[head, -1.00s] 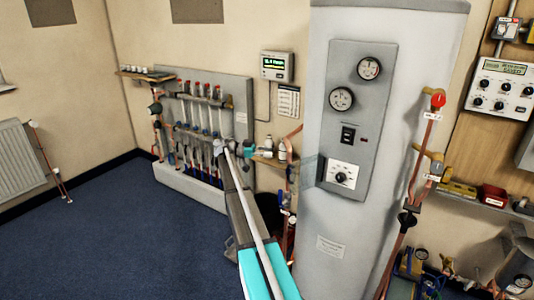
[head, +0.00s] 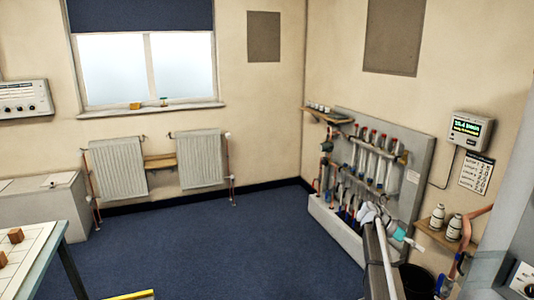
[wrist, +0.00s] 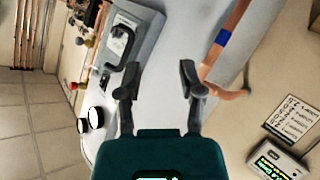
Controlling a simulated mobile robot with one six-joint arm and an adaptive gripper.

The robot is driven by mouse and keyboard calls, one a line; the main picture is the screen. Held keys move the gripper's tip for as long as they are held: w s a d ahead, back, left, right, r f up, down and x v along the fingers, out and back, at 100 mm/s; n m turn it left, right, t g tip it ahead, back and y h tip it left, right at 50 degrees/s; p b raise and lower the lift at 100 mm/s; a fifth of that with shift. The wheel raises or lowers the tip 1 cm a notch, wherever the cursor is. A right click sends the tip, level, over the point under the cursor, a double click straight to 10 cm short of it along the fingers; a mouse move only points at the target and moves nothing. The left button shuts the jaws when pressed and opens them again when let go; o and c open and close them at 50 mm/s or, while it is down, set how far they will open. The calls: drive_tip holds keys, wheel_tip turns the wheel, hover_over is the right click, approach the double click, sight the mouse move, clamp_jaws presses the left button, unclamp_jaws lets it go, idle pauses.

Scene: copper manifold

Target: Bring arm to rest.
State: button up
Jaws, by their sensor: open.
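My gripper (wrist: 159,78) is open in the wrist view, its two dark fingers spread with nothing between them. Beyond the fingers is the pale side of the tall grey cylinder (wrist: 175,100). In the head view my arm reaches from the lower right edge toward the copper manifold (head: 370,165) on its grey backboard. The arm's teal and white end shows in front of the manifold's right side; its fingers are too small there to make out.
A copper pipe with a blue band (wrist: 222,38) runs close to the right finger in the wrist view. A display box (head: 470,131) hangs above. Blue floor (head: 210,250) is clear at centre.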

drive_tip(key=s+a+f+n+t+y+p, duration=0.1)
drive_tip(key=s+a+n, duration=0.4)
drive_tip(key=a, duration=0.7)
drive_tip(key=s+a+f+n+t+y+p, duration=0.1)
drive_tip(key=s+a+n+t+y+p, duration=0.2)
drive_tip(key=s+a+n+y, duration=0.3)
drive_tip(key=s+a+f+n+t+y+p, duration=0.2)
drive_tip(key=a+n, duration=0.5)
drive_tip(key=a, duration=1)
drive_tip(key=s+t+y, duration=0.1)
drive_tip(key=s+y, duration=0.1)
drive_tip(key=s, duration=0.1)
drive_tip(key=shift+s+a+n+t+p, duration=0.3)
drive_tip(key=shift+a+n+t+p, duration=0.05)
drive_tip(key=shift+n+t, duration=0.05)
drive_tip(key=shift+f, duration=0.25)
wheel_tip(320, 180, down, 26)
drive_tip(key=b, duration=2.6)
drive_tip(key=shift+f+b, duration=0.2)
drive_tip(key=shift+b, duration=0.1)
drive_tip(key=shift+a, duration=0.1)
